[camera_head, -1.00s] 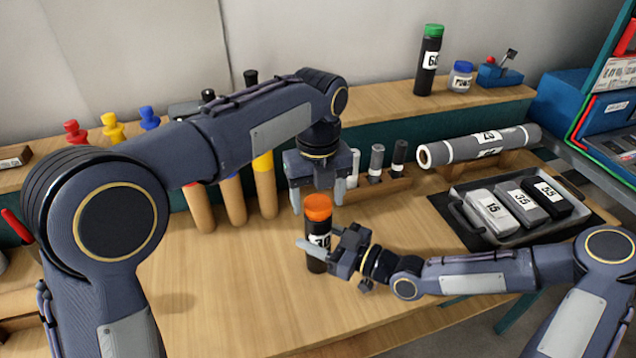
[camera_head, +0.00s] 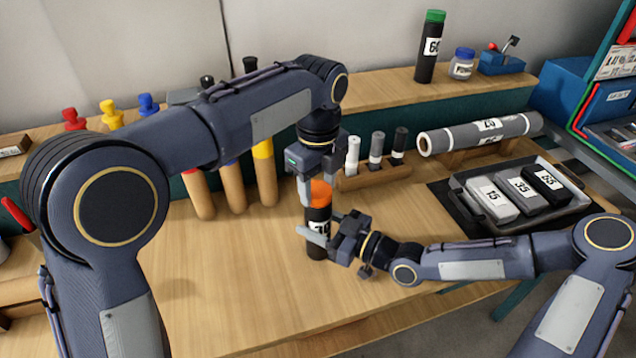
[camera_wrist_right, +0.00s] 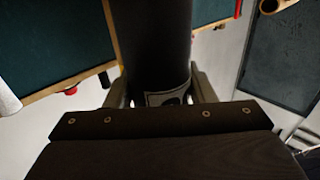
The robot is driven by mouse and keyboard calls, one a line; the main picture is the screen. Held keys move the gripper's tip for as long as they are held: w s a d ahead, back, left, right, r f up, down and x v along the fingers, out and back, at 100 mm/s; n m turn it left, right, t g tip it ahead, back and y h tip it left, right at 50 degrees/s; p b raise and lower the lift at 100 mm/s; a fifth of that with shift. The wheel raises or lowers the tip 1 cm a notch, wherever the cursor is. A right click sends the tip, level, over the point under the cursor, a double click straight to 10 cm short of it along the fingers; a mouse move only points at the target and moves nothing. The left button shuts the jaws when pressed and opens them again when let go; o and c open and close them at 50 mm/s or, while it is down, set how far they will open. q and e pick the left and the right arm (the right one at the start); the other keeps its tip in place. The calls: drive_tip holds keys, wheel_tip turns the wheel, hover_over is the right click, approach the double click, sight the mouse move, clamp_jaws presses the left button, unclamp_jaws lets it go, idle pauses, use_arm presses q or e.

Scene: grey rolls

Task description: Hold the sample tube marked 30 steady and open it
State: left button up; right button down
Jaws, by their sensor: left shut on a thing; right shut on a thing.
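The sample tube (camera_head: 317,243) is a black cylinder with an orange cap (camera_head: 320,194) and a white label, partly hidden, on which a 3 can be made out. It stands upright on the wooden bench. My right gripper (camera_head: 322,236) is shut around the tube's body from the right; the dark tube (camera_wrist_right: 158,45) also shows between its fingers in the right wrist view. My left gripper (camera_head: 319,190) points down from above and is shut on the orange cap. The cap still sits on top of the tube.
Several markers (camera_head: 375,148) stand in a wooden rack behind the tube. A grey roll (camera_head: 470,136) lies on a cradle at the right. The front bench (camera_head: 230,290) is clear.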

use_arm(q)
drive_tip(key=n, duration=1)
drive_tip(key=shift+n, duration=0.3)
drive_tip(key=shift+r+n, duration=0.1)
drive_tip(key=shift+n, duration=1.1)
drive_tip(key=n, duration=1)
drive_tip(key=shift+n, duration=0.3)
drive_tip(key=n, duration=1.4)
